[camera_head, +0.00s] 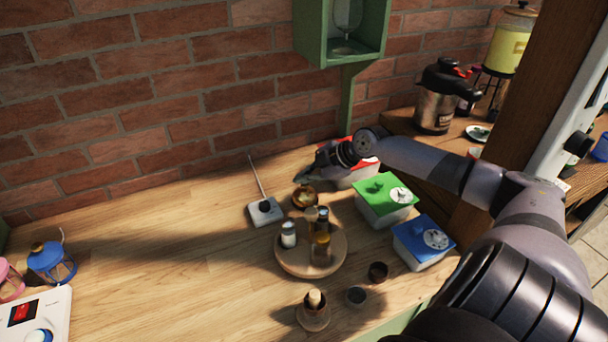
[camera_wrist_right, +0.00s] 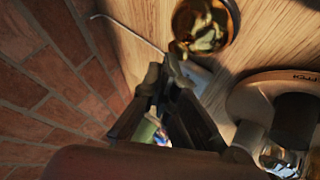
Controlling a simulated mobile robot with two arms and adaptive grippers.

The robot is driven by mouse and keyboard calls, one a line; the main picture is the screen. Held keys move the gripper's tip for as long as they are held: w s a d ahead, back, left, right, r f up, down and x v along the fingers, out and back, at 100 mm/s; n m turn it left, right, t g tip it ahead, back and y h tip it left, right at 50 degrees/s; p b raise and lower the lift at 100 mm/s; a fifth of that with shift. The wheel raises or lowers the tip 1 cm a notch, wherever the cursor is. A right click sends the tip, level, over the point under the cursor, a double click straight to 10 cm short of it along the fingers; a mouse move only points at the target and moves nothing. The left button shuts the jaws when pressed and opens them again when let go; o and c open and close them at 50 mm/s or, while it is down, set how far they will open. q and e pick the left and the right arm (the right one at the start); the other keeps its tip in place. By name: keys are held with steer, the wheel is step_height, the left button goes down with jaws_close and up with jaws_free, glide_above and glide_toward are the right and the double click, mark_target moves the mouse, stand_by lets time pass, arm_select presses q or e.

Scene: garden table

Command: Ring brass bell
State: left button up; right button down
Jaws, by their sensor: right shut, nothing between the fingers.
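No clearly bell-shaped object can be made out. A small round brass-coloured thing (camera_head: 304,197) sits on the wooden table; in the right wrist view it (camera_wrist_right: 205,27) looks shiny and golden inside a round rim, and I cannot tell whether it is the bell. My right gripper (camera_head: 304,176) reaches in from the right, just behind and above it, near the brick wall. In the right wrist view the gripper (camera_wrist_right: 176,68) is shut and empty, its tips close to the round thing but seemingly apart from it. My left gripper is not in view.
A white square base (camera_head: 262,213) with a thin upright rod stands left of the gripper. A round wooden tray (camera_head: 287,266) with bottles is in front. Green-lidded (camera_head: 372,196) and blue-lidded (camera_head: 424,240) boxes stand right. The left-middle table is clear.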

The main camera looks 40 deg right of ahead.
mark_target(305, 186)
steer(key=shift+r, duration=0.35)
steer(key=shift+r+p, duration=2.45)
steer(key=shift+r, duration=0.45)
